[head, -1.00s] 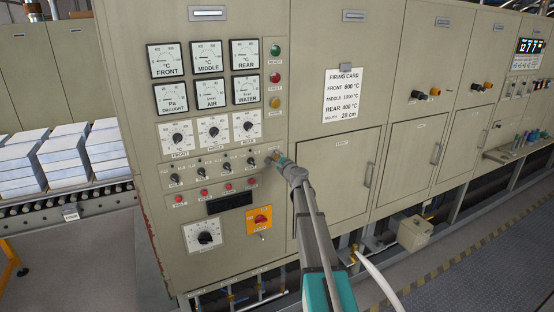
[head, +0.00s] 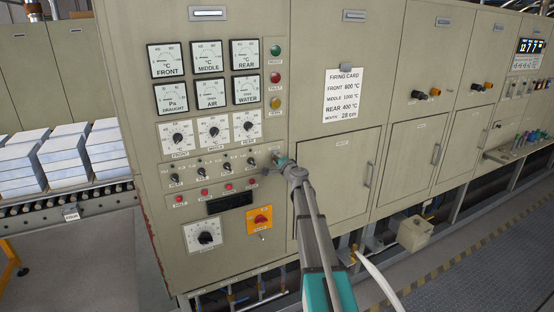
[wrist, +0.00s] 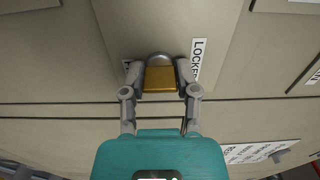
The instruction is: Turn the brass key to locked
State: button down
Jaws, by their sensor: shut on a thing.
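The brass key (wrist: 159,79) shows in the wrist view as a gold block in front of a rounded grey metal piece on the beige panel. My gripper (wrist: 160,76) has a finger at each side of the brass part and is shut on it. A white label (wrist: 197,60) beginning "LOCKE" is beside the right finger, its text running sideways. Another label behind the left finger is mostly hidden. In the head view my gripper (head: 277,161) is at the panel, right of the row of black knobs; the key cannot be made out there.
The furnace control panel carries gauges (head: 208,75), dials (head: 214,131), black knobs (head: 227,167) and red buttons (head: 204,192) left of my gripper. An orange-plated red switch (head: 260,219) is below it. A closed door (head: 337,185) with a handle is to the right.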

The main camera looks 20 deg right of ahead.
jog(key=shift+c, duration=1.8)
grip_release()
jog(key=s, duration=1.2)
jog(key=shift+d, duration=0.2)
